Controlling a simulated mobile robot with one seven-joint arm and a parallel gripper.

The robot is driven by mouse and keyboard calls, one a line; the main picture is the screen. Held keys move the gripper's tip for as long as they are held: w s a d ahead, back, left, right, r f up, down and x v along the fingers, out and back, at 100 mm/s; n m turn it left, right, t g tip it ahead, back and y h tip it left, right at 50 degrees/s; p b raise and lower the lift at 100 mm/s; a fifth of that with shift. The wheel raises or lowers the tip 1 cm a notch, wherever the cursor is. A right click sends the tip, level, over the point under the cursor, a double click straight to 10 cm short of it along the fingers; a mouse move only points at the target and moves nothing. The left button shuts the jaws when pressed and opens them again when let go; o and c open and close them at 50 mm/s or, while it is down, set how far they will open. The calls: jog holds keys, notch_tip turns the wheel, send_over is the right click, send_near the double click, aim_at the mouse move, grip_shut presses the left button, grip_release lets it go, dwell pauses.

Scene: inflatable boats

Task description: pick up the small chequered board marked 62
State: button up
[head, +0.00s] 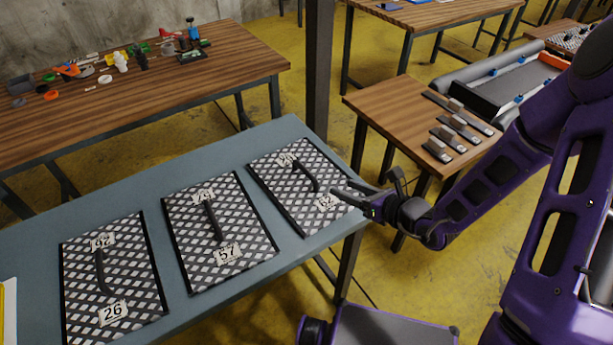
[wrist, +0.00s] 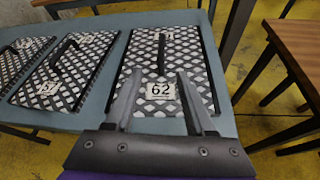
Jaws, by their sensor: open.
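The board marked 62 (head: 283,199) is a flat black-and-white chequered panel with dark edges, lying at the right end of the blue-grey table in the head view. It has a dark curved handle (head: 306,175) along its middle and a second label at its far end. In the wrist view the board (wrist: 190,75) lies straight ahead, with its 62 label (wrist: 160,90) showing between my fingers. My gripper (head: 338,190) is open and empty, over or just above the board's near right edge; its fingers (wrist: 158,85) point toward the handle (wrist: 162,54). I cannot tell the exact height gap.
Two similar boards, marked 57 (head: 188,245) and 26 (head: 80,285), lie to the left on the same table (head: 120,189). A wooden table (head: 390,104) with several dark tools stands to the right, behind my arm. A cluttered wooden bench (head: 190,90) stands at the back left.

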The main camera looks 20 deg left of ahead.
aim_at(309, 172)
jog(key=x, duration=1.1)
jog(key=shift+w+a+f+b, duration=0.1)
jog(key=shift+w+a+b, duration=0.05)
jog(key=shift+a+b, duration=0.15)
jog(key=x, duration=0.5)
jog(key=shift+w+a+f, duration=0.1)
jog(key=shift+w+f, duration=0.15)
grip_shut()
jog(key=shift+r, duration=0.1)
dwell(0.4)
